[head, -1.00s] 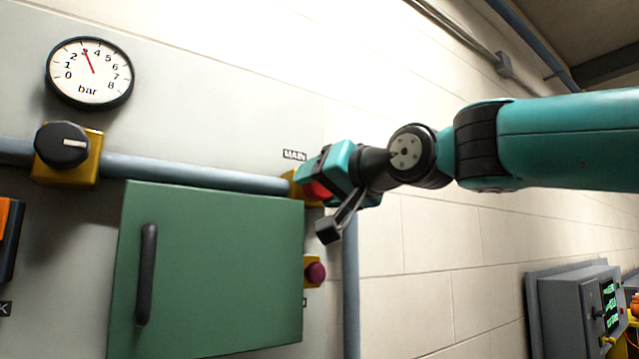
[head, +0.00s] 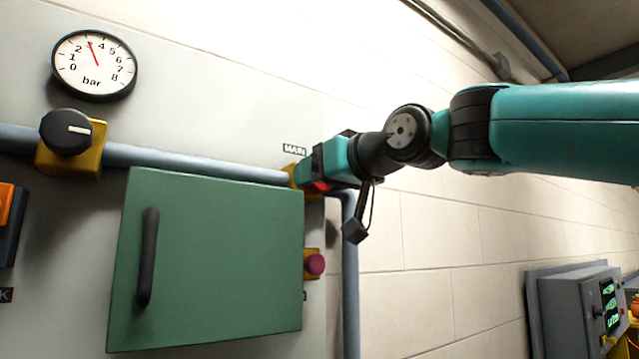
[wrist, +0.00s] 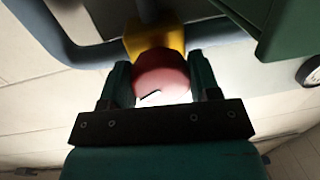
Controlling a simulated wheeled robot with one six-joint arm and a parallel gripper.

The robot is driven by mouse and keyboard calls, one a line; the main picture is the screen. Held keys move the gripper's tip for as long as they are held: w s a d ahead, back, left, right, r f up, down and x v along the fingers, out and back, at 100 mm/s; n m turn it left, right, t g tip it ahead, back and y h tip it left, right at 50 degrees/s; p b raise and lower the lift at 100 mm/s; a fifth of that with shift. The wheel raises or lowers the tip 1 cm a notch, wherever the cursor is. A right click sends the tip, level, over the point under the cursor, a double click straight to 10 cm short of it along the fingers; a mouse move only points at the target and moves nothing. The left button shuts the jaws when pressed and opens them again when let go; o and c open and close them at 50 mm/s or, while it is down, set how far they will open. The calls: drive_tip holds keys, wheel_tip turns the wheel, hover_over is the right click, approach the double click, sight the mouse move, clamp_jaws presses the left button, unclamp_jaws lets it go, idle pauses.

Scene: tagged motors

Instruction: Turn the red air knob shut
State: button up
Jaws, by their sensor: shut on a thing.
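The red air knob (wrist: 161,76) sits on a yellow valve block (wrist: 152,40) in the wrist view, with a short dark mark on its face. My gripper (wrist: 160,82) has one finger on each side of the knob and is shut on it. In the head view my gripper (head: 312,172) is at the yellow block under the MAIN label (head: 294,149). Only a small red part of the knob (head: 322,186) shows there; the rest is hidden behind my gripper.
A green cabinet door (head: 220,265) with a dark handle stands just below and left of my gripper. A pressure gauge (head: 94,65) reads about 3 bar. A black knob (head: 67,132) sits on the pipe at left. A magenta button (head: 315,265) is below the gripper.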

drive_tip(key=n+b, duration=0.1)
drive_tip(key=n, duration=0.5)
drive_tip(key=shift+a+h+b, duration=0.1)
drive_tip(key=shift+h+b, duration=0.2)
drive_tip(key=shift+h, duration=0.1)
drive_tip(key=n+h, duration=0.1)
drive_tip(key=n, duration=0.4)
drive_tip(key=shift+b, duration=0.4)
drive_tip(key=shift+n, duration=0.3)
drive_tip(key=o, duration=0.9)
drive_tip(key=shift+s, duration=0.1)
drive_tip(key=shift+t, duration=0.3)
drive_tip(key=b+v, duration=0.6)
drive_tip(key=v, duration=1.1)
drive_tip(key=shift+r+b, duration=0.15)
drive_tip(key=shift+b, duration=0.15)
drive_tip(key=shift+s, duration=0.15)
